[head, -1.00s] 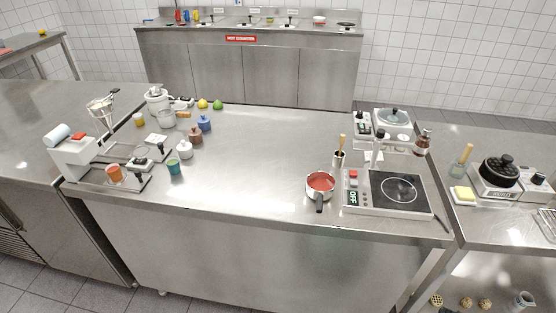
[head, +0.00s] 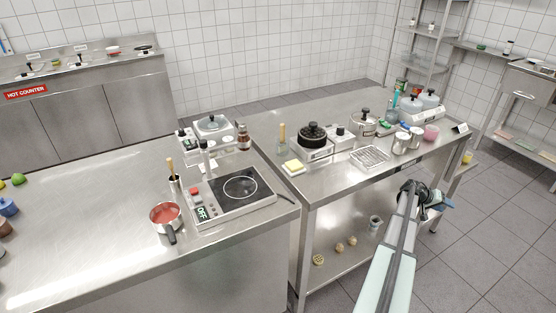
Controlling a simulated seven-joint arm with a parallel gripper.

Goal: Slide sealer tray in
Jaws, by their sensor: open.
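The sealer and its tray are not in the current head view; the picture ends to the right of where they stand. My gripper (head: 443,205) is at the end of my arm on the right, over the floor in front of the right-hand table. It is small and dark in the picture, and its fingers are hard to make out. It is open, and I see nothing clearly held in it. It is far from the left end of the middle counter.
The middle counter (head: 100,230) carries a red-filled pot (head: 166,214) and an induction hob (head: 238,187). Open floor (head: 490,230) lies at right.

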